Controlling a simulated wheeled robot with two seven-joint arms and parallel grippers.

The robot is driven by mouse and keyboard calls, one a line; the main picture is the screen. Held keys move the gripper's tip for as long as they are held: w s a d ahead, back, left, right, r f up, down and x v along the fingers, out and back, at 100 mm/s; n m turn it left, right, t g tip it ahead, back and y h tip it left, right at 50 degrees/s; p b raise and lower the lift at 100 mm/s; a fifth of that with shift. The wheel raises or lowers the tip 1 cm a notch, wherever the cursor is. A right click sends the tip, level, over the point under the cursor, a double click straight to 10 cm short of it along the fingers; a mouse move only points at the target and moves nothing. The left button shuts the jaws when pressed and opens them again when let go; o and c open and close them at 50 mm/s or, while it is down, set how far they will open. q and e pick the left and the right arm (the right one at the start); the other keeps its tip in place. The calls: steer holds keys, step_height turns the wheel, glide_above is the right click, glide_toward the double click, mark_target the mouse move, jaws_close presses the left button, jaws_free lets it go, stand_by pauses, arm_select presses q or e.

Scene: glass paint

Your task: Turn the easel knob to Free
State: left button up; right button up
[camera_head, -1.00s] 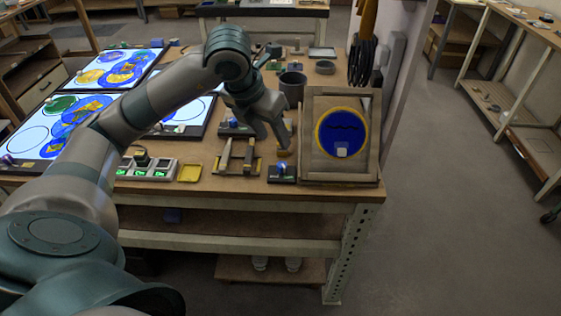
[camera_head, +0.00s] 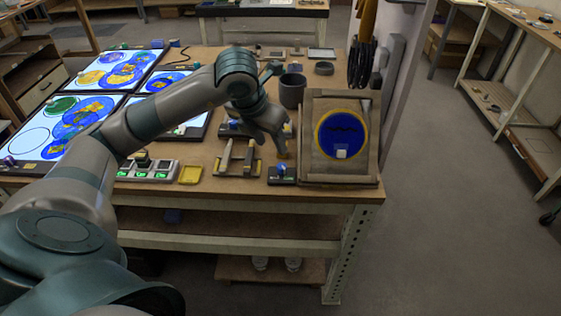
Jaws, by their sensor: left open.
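The easel (camera_head: 312,167) stands at the right end of the workbench and holds a round blue glass piece with a yellow rim (camera_head: 342,132). A small dark box with a blue knob on top (camera_head: 281,169) sits just left of the easel's foot; its markings are too small to read. My left gripper (camera_head: 279,150) is open and points down just behind and above the knob, apart from it. Its fingers are small and partly hidden by the hand. My right gripper is not in view.
A wooden stand with upright prongs (camera_head: 238,160) is close to the left of the knob. A grey cup (camera_head: 292,90) stands behind the gripper.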

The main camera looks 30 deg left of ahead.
mark_target(282, 166)
arm_select(q)
steer(key=p+x, duration=0.2)
steer(key=x, duration=1)
steer(key=shift+a+p, duration=0.1)
steer(key=shift+p, duration=0.3)
steer(key=shift+w+f, duration=0.2)
steer(key=shift+f, duration=0.15)
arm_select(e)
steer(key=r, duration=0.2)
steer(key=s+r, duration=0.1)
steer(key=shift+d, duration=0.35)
arm_select(q)
jaws_close()
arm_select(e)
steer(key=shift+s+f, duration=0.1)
